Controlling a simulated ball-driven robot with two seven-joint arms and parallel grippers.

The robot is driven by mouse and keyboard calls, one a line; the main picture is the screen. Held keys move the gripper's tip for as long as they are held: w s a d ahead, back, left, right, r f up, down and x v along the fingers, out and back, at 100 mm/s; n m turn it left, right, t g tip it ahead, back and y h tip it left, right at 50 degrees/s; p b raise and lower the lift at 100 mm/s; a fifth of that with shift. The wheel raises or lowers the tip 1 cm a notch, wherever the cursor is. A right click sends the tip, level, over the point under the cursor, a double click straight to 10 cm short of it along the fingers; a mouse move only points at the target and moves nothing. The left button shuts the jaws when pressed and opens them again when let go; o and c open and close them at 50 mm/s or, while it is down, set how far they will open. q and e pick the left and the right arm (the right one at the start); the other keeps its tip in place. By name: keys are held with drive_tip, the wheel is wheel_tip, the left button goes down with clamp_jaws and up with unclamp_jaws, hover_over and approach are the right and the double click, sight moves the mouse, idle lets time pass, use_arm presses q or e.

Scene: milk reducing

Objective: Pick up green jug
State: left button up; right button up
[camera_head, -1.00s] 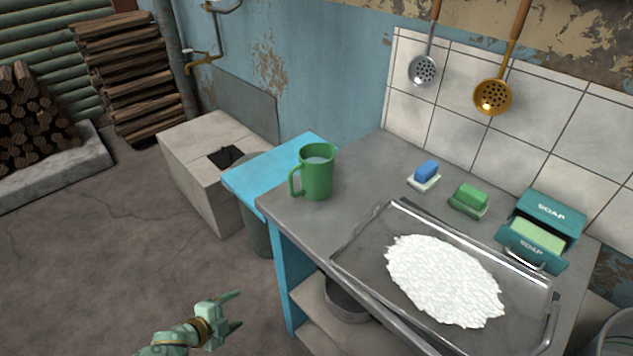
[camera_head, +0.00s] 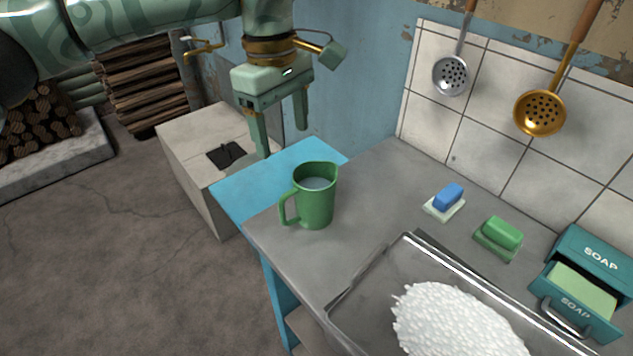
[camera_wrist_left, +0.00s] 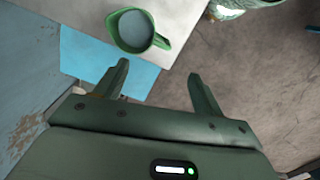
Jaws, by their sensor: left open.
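The green jug (camera_head: 317,203) stands upright on the grey counter near its left end, with pale liquid inside and its handle toward the lower left. My left gripper (camera_head: 283,143) hangs from above with its fingers pointing down, behind and up-left of the jug in the head view. Its fingers are spread and empty. In the left wrist view the jug (camera_wrist_left: 132,31) lies beyond the open fingertips (camera_wrist_left: 158,72), apart from them. My right gripper is not clearly seen; a green part of an arm shows at the top of the wrist view.
A blue board (camera_head: 262,182) adjoins the grey counter (camera_head: 378,200). A glass tray (camera_head: 372,290) with a white heap (camera_head: 450,325), a blue soap (camera_head: 448,197), a green soap (camera_head: 503,233) and a soap box (camera_head: 590,265) lie to the right. Two skimmers hang on the tiles.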

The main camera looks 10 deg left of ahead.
use_arm(q)
drive_tip(key=b, duration=0.3)
hover_over(288, 195)
drive_tip(key=w, duration=0.1)
wheel_tip(288, 195, down, 6)
drive_tip(key=shift+y, duration=0.3)
drive_tip(key=f+b, duration=0.1)
drive_tip(key=f, duration=0.1)
drive_tip(key=f+b, duration=0.1)
drive_tip(key=f, duration=0.1)
drive_tip(key=f+b, duration=0.1)
drive_tip(key=f, duration=0.2)
drive_tip(key=shift+a, duration=0.25)
wheel_tip(288, 195, down, 3)
drive_tip(key=shift+r+b, duration=0.2)
drive_tip(key=shift+b, duration=0.45)
drive_tip(key=shift+r, duration=0.1)
use_arm(e)
wheel_tip(288, 195, down, 6)
drive_tip(key=s+d+g, duration=0.1)
drive_tip(key=s, duration=0.1)
drive_tip(key=shift+s+r, duration=0.2)
drive_tip(key=shift+s, duration=0.15)
use_arm(q)
drive_tip(key=shift+s, duration=0.1)
use_arm(e)
drive_tip(key=shift+d, duration=0.1)
use_arm(q)
drive_tip(key=shift+r, duration=0.1)
drive_tip(key=c, duration=1.5)
